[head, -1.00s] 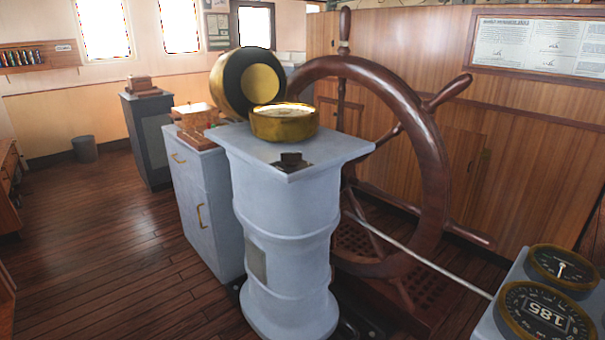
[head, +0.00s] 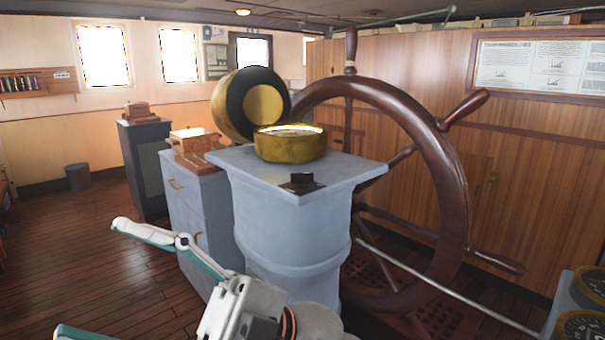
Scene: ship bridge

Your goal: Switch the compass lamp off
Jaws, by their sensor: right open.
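The compass (head: 290,148) is a brass bowl with a bright, pale face, on top of a grey-blue pedestal (head: 290,225). A small dark switch knob (head: 301,181) sits on a dark plate near the front corner of the pedestal top. My right gripper (head: 87,277) reaches in from the bottom of the head view, left of and in front of the pedestal. Its white and teal fingers are spread wide, with nothing between them. It is well apart from the knob. The lower finger is partly cut off by the frame. My left gripper is out of view.
A large wooden ship's wheel (head: 455,165) stands right behind the pedestal. A black and brass round housing (head: 232,105) is behind the compass. A grey-blue cabinet (head: 178,205) stands left of the pedestal. Gauges (head: 582,325) are at bottom right. Open floor lies left.

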